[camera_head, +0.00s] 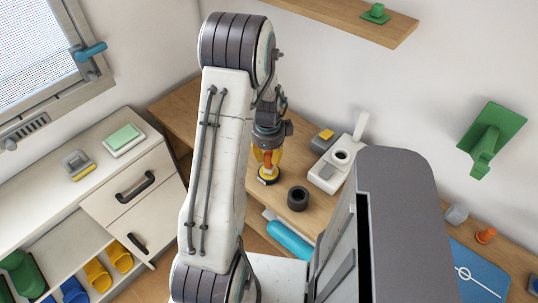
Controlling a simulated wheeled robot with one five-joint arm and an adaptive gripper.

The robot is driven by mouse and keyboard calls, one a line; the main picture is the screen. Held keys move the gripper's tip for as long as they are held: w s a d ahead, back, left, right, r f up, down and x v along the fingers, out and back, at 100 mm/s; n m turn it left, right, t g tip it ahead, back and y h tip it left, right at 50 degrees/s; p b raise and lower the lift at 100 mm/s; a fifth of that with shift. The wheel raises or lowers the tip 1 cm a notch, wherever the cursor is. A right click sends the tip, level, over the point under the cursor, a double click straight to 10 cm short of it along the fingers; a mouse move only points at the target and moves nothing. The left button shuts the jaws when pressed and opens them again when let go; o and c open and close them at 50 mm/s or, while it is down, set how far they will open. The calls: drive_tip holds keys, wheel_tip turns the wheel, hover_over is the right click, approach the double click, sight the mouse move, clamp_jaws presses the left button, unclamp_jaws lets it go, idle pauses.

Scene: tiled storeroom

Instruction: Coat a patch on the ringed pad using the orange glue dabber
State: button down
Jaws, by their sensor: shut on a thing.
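My gripper (267,152) hangs above the wooden worktop, partly hidden by my own arm. It is shut on a small orange thing (267,159), which looks like the orange glue dabber; the yellow fingers cover much of it. Right below is a dark round piece with a yellow and white part (268,178); I cannot tell whether it belongs to the held thing or stands on the worktop. A blue pad with a white ring and line (480,272), which looks like the ringed pad, lies at the lower right, partly cut off by my body. It is far from the gripper.
A white holder (341,157) and a grey box with a yellow top (325,138) stand behind. An orange cone-like piece (486,236) and grey piece (456,214) stand by the blue pad.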

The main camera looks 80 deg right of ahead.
drive_tip(key=shift+f+b, duration=0.55)
drive_tip(key=shift+b, duration=0.1)
idle(2.3)
drive_tip(key=shift+r, duration=0.1)
drive_tip(key=shift+r+p, duration=2.35)
drive_tip(key=shift+r, duration=1.1)
